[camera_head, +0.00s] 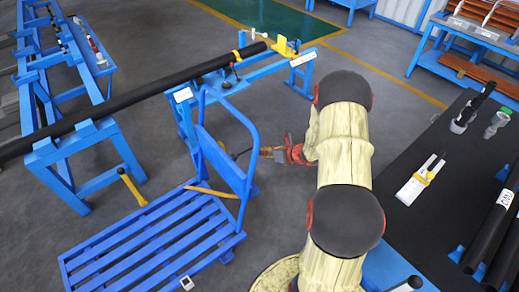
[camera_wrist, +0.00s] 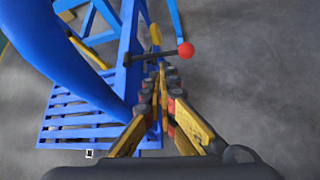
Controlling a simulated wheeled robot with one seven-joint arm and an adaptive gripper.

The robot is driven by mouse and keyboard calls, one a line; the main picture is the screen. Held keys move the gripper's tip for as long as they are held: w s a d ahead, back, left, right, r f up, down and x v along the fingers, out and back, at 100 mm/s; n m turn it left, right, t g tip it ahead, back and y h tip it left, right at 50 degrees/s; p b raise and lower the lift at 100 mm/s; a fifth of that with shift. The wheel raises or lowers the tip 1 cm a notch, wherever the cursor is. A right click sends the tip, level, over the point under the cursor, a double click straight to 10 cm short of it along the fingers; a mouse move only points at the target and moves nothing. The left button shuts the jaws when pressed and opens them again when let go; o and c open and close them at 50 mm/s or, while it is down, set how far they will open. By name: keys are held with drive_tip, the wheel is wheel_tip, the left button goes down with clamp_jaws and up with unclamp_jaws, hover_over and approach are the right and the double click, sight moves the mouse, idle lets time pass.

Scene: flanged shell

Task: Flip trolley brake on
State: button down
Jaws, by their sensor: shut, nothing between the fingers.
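The blue slatted trolley (camera_head: 150,250) stands on the floor with its blue push frame upright at its right end. In the wrist view the trolley's slatted deck (camera_wrist: 75,122) is at lower left. A dark lever with a red ball knob (camera_wrist: 186,50) sticks out to the right from a blue upright, and looks like the brake lever. My gripper (camera_wrist: 161,72) is shut and empty, its fingertips just below the lever in the picture; contact cannot be told. In the head view my gripper (camera_head: 246,153) is beside the trolley's push frame, and the lever cannot be made out.
A long black pipe (camera_head: 130,100) lies across blue stands (camera_head: 60,150) behind the trolley. A dark workbench (camera_head: 440,215) with tools and pipes is at right. The blue push frame (camera_wrist: 50,40) crosses close on the left in the wrist view. Grey floor is free to the right there.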

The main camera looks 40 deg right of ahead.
drive_tip(key=shift+s+a+r, duration=0.1)
drive_tip(key=shift+s+r, duration=0.3)
drive_tip(key=shift+s, duration=0.2)
drive_tip(key=shift+s+a+r, duration=0.1)
drive_tip(key=shift+s+r, duration=0.3)
drive_tip(key=shift+s, duration=0.2)
